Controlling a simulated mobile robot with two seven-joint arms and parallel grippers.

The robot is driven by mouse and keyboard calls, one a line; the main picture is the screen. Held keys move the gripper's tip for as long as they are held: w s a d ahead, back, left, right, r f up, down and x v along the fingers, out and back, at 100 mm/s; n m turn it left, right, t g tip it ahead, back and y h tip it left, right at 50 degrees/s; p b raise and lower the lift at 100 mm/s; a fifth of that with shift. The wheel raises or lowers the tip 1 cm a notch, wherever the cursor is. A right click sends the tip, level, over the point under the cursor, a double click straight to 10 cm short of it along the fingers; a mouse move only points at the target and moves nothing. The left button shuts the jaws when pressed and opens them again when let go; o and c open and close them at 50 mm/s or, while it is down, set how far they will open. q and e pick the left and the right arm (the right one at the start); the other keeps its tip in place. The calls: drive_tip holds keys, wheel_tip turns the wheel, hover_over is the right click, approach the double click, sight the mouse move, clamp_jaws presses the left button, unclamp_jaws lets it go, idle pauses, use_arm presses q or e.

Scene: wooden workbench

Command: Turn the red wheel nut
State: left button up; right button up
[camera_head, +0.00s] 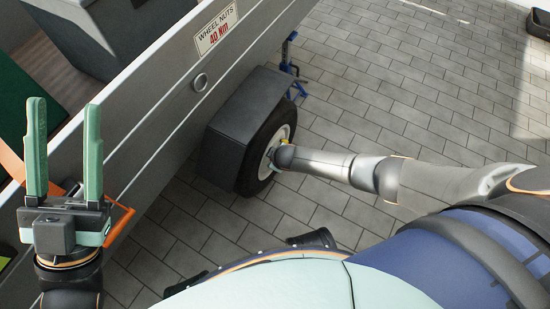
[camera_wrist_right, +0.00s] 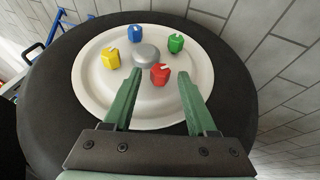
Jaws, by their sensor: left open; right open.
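The red wheel nut (camera_wrist_right: 160,74) sits on the white wheel disc (camera_wrist_right: 88,72), just below the grey hub cap in the right wrist view. A white mark shows on its top. My right gripper (camera_wrist_right: 152,80) is open, its green fingers on either side of and short of the red nut, not visibly touching it. In the head view my right arm reaches to the wheel (camera_head: 262,150), and its hand hides most of the nuts. My left gripper (camera_head: 64,150) is open and empty, fingers pointing up, beside the trailer wall.
Blue (camera_wrist_right: 135,33), green (camera_wrist_right: 176,43) and yellow (camera_wrist_right: 111,58) nuts surround the hub cap (camera_wrist_right: 146,54). A black mudguard (camera_head: 240,115) covers the tyre's left side. The trailer wall (camera_head: 150,130) bears a sign (camera_head: 215,30) reading "WHEEL NUTS 40 Nm". A blue jack (camera_head: 292,75) stands behind the wheel. Paving right is mostly clear.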

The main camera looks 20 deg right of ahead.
clamp_jaws()
idle(0.3)
drive_tip(key=shift+d+g+y, duration=0.1)
drive_tip(key=shift+g+y, duration=0.2)
